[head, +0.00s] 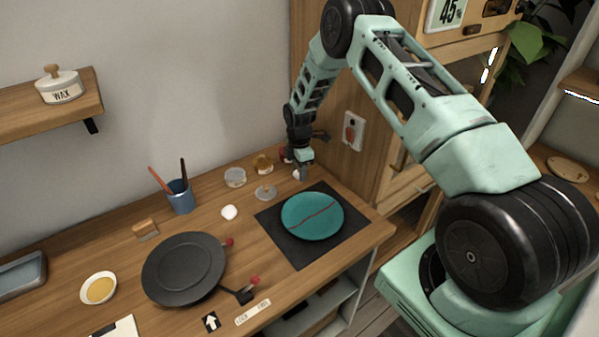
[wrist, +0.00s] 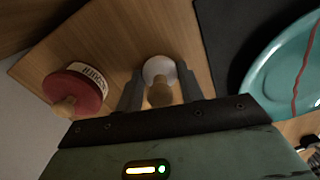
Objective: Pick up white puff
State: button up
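The white puff (wrist: 158,68) is a round white pad with a wooden knob, standing on the wooden worktop. In the wrist view its knob lies between the two fingers of my gripper (wrist: 160,88), with a gap visible on each side. My gripper is open and holds nothing. In the head view my gripper (head: 303,174) is low over the worktop's back right, and the white puff (head: 296,175) shows only partly beside the fingers.
A red labelled jar with a wooden knob (wrist: 75,92) stands close left of my gripper in the wrist view. A teal plate with a red seam (head: 313,216) lies on a black mat (head: 300,254). A white lump (head: 229,212), glass jar (head: 235,177) and dark pan (head: 184,268) are further left.

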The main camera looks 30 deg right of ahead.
aim_at(296, 173)
jog(key=c, duration=0.4)
jog(key=shift+c, duration=0.2)
jog(key=shift+a+r+b, duration=0.1)
jog(key=shift+b, duration=0.25)
jog(key=shift+a+r+b, duration=0.1)
jog(key=shift+r+b, duration=0.05)
jog(key=shift+b, duration=0.2)
jog(key=r+b, duration=0.1)
jog(key=r, duration=0.1)
jog(key=r+b, duration=0.1)
jog(key=r, duration=0.1)
jog(key=a+r+b, duration=0.1)
jog(key=r, duration=0.1)
jog(key=shift+r, duration=0.15)
jog(key=a+b, duration=0.5)
jog(key=a, duration=1.3)
jog(key=shift+s+a+r, duration=0.15)
jog(key=shift+s+a, duration=0.15)
jog(key=shift+s, duration=0.05)
jog(key=o, duration=0.4)
jog(key=c, duration=0.3)
